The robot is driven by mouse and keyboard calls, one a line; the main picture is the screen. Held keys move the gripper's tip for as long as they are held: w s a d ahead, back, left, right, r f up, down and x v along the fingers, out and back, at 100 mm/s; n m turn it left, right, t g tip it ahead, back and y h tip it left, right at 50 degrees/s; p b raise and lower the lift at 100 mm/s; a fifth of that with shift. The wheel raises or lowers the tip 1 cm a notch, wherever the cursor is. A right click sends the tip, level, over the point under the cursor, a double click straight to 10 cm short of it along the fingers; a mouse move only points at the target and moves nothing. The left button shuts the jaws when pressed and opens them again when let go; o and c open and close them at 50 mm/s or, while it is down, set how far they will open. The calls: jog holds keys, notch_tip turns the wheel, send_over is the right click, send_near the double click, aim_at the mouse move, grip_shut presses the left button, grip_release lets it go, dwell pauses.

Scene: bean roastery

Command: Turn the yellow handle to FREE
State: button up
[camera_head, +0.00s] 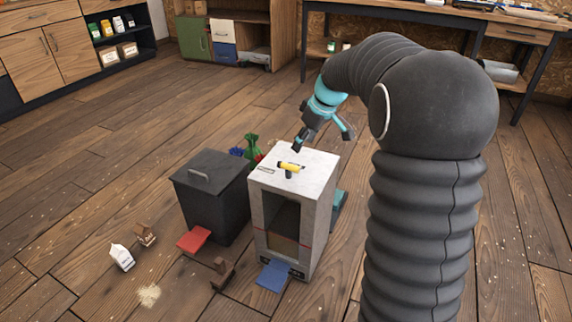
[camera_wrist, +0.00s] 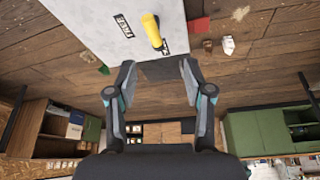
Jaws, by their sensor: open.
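The yellow handle (camera_head: 291,167) lies on top of the white cabinet (camera_head: 318,163). In the wrist view the yellow handle (camera_wrist: 152,30) has one end beside a dark label that I cannot read. The FREE label (camera_wrist: 123,25) is on the same white top, a short way to the left of the handle and apart from it. My gripper (camera_head: 322,140) is above the cabinet top, fingers pointing down. In the wrist view my gripper (camera_wrist: 158,68) is open and empty, with its fingertips apart from the handle.
A black lidded bin (camera_head: 212,190) with a red pedal (camera_head: 195,239) stands left of the cabinet. A blue flap (camera_head: 272,276) is at the cabinet's front. A white carton (camera_head: 121,257) and small brown items lie on the floor. A workbench stands behind.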

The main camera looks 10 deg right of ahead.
aim_at(291, 165)
jog(key=x, duration=1)
jog(key=w+x, duration=0.1)
jog(key=x, duration=0.4)
jog(key=shift+w+d, duration=0.15)
jog(key=shift+d, duration=0.05)
grip_shut()
